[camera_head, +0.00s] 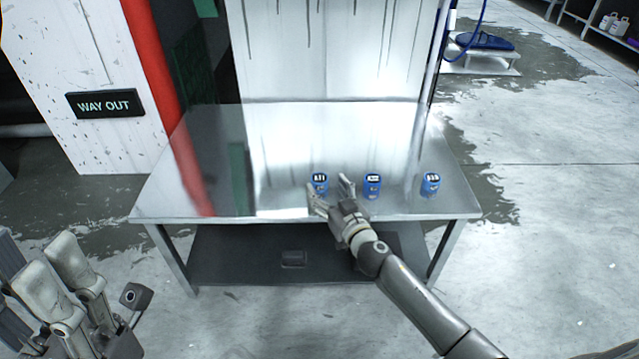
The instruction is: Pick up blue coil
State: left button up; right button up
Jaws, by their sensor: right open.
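Three small blue coils stand on the shiny metal table (240,204): a left one (320,190), a middle one (373,192) and a right one (431,189). Each has a dark top with pale marks. My right gripper (328,186) reaches in from the lower right with its fingers spread. The fingertips are at the left coil, one at its left and one at its right, and the lower front of this coil is partly covered. I cannot tell whether they touch it. The middle and right coils stand apart from the gripper.
The table's left half is bare. A dark lower shelf (225,255) holds a small dark object (294,259). A white panel rises behind the table. A pillar with a WAY OUT sign (105,104) stands at the left. Wet patches mark the floor.

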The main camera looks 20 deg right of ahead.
aim_at(323, 183)
jog(key=shift+w+a+f+b, duration=0.1)
jog(key=shift+w+b, duration=0.05)
jog(key=shift+w, duration=0.7)
jog(key=shift+w+a+b, duration=0.1)
jog(key=shift+w+b, duration=0.05)
jog(key=shift+w, duration=0.7)
jog(key=c, duration=1.1)
